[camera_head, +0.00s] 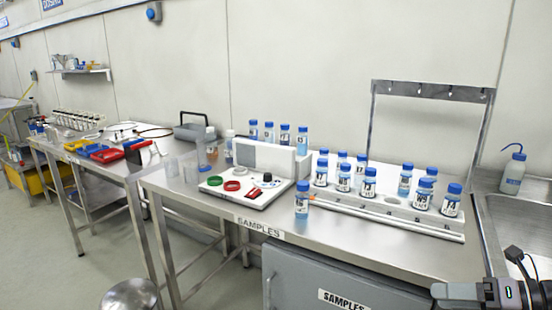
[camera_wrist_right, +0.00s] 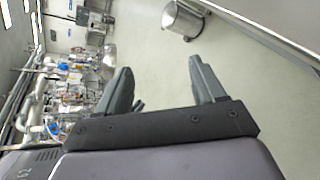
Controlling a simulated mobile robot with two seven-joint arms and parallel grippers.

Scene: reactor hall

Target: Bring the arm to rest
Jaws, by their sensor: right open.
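My right gripper (camera_head: 460,293) is at the bottom right corner of the head view, in front of the sample bench (camera_head: 375,228) and near the sink. In the right wrist view the right gripper (camera_wrist_right: 160,70) has its two grey fingers wide apart, with nothing between them and floor beyond. My left gripper does not show in either view.
Blue-capped sample bottles (camera_head: 369,184) stand in a white rack (camera_head: 390,213) on the bench; one bottle (camera_head: 302,200) stands at its front left. A wash bottle (camera_head: 513,170) stands by the sink (camera_head: 520,225).

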